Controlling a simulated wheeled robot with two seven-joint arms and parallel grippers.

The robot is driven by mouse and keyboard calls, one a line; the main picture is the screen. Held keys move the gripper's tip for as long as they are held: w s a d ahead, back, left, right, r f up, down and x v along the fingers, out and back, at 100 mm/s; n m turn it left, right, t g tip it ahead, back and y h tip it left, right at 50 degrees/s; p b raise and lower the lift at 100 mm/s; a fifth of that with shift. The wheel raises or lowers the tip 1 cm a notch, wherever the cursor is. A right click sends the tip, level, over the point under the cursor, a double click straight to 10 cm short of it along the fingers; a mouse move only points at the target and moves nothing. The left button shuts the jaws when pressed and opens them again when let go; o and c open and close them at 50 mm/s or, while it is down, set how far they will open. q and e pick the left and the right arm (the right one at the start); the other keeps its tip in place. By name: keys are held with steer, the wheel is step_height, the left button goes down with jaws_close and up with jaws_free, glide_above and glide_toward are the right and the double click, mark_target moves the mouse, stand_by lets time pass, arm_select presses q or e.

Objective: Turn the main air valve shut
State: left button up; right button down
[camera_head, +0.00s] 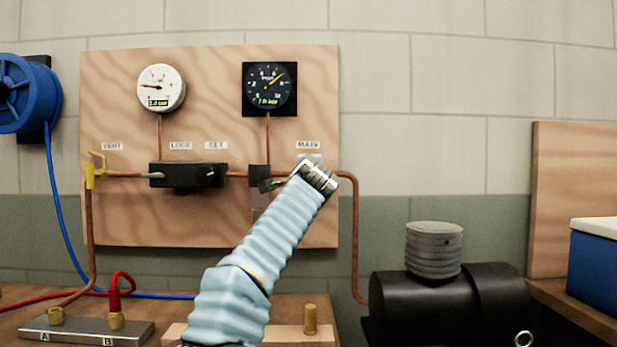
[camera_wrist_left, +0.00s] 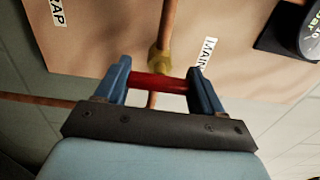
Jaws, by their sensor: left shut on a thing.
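The main air valve shows in the left wrist view as a brass body (camera_wrist_left: 160,60) on a copper pipe (camera_wrist_left: 170,18), beside the MAIN label (camera_wrist_left: 207,58). Its red handle (camera_wrist_left: 160,83) lies across the pipe in that view. My left gripper (camera_wrist_left: 157,86) is shut on the red handle, one blue finger at each end. In the head view my left gripper (camera_head: 311,161) is at the board's right side, just under the MAIN label (camera_head: 308,145), and it hides the valve. My right gripper is not in view.
The plywood board (camera_head: 120,220) carries a white gauge (camera_head: 161,87), a dark gauge (camera_head: 269,88), a black block (camera_head: 188,175) and a yellow vent valve (camera_head: 91,170). A black tank (camera_head: 425,300) stands right. A metal manifold (camera_head: 85,330) and hoses lie lower left.

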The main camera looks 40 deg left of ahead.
arm_select(q)
steer(key=shift+f, duration=0.1)
steer(key=o, duration=1)
steer(key=shift+o, duration=0.2)
steer(key=shift+d, duration=0.1)
steer(key=shift+s+d+b, duration=0.15)
steer(key=shift+s+b, duration=0.1)
steer(key=shift+b, duration=0.1)
steer(key=b+v, duration=0.5)
steer(key=v, duration=0.8)
steer(key=shift+b, duration=0.35)
